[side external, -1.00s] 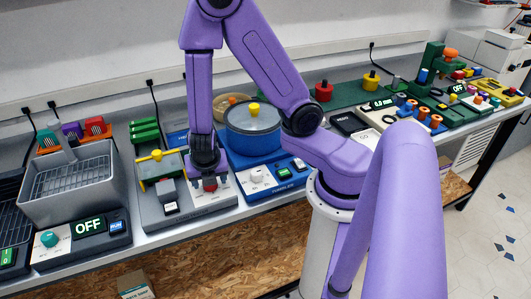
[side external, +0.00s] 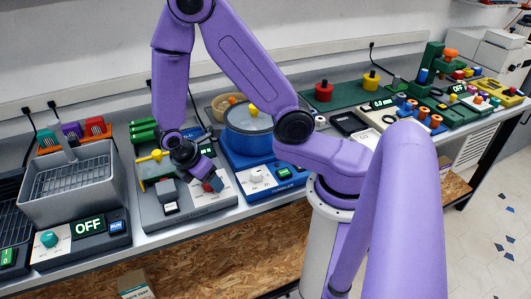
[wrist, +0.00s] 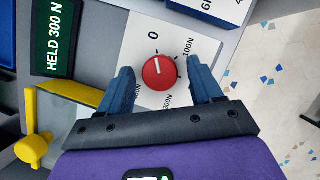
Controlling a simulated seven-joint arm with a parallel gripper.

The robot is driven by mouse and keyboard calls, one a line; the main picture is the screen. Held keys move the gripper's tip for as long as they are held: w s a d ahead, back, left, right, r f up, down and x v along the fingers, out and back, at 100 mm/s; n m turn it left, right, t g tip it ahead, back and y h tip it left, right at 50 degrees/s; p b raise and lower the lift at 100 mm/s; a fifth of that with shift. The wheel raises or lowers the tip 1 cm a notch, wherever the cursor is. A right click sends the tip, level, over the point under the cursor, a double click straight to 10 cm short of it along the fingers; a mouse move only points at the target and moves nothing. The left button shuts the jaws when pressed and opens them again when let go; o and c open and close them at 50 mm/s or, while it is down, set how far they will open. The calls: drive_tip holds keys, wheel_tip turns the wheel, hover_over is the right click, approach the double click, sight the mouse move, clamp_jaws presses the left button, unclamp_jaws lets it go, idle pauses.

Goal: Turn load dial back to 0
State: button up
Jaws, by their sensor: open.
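The load dial (wrist: 160,72) is a round red knob with a white pointer line, on a white plate marked 0, 100N and 300N. In the wrist view its line points roughly toward the 0 mark. My gripper (wrist: 160,66) is open, with one blue finger on each side of the dial; I cannot tell whether either finger touches it. In the side view my gripper (side external: 213,184) is tilted at the dial, which is partly hidden by the fingers.
A yellow handle (wrist: 34,148) is left of my gripper in the wrist view. In the side view, a blue-based pot unit (side external: 252,140) stands close on the right. A grey basket unit (side external: 70,180) with an OFF display stands on the left. The table's front edge is close.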

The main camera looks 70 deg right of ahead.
drive_tip(key=m+g, duration=0.1)
drive_tip(key=m, duration=0.2)
drive_tip(key=m+g+y, duration=0.1)
drive_tip(key=m, duration=0.3)
drive_tip(key=shift+w+d+g, duration=0.15)
drive_tip(key=shift+w+g, duration=0.05)
drive_tip(key=shift+g, duration=0.1)
drive_tip(key=m+y, duration=0.1)
drive_tip(key=m, duration=0.1)
drive_tip(key=m+y, duration=0.1)
drive_tip(key=m, duration=0.2)
drive_tip(key=shift+d+g, duration=0.15)
drive_tip(key=shift+g, duration=0.15)
drive_tip(key=m+y, duration=0.1)
drive_tip(key=m, duration=0.1)
drive_tip(key=shift+w+r+m, duration=0.1)
drive_tip(key=shift+m, duration=0.3)
drive_tip(key=v, duration=1.7)
drive_tip(key=s+a+n+t, duration=0.1)
drive_tip(key=s+n, duration=0.5)
drive_tip(key=s, duration=0.6)
drive_tip(key=s+a+n+t, duration=0.2)
drive_tip(key=s+n, duration=0.4)
drive_tip(key=s, duration=0.6)
drive_tip(key=shift+f+n+t+y, duration=0.3)
drive_tip(key=shift+f+n+t, duration=0.1)
drive_tip(key=shift+t, duration=0.4)
drive_tip(key=shift+s, duration=0.15)
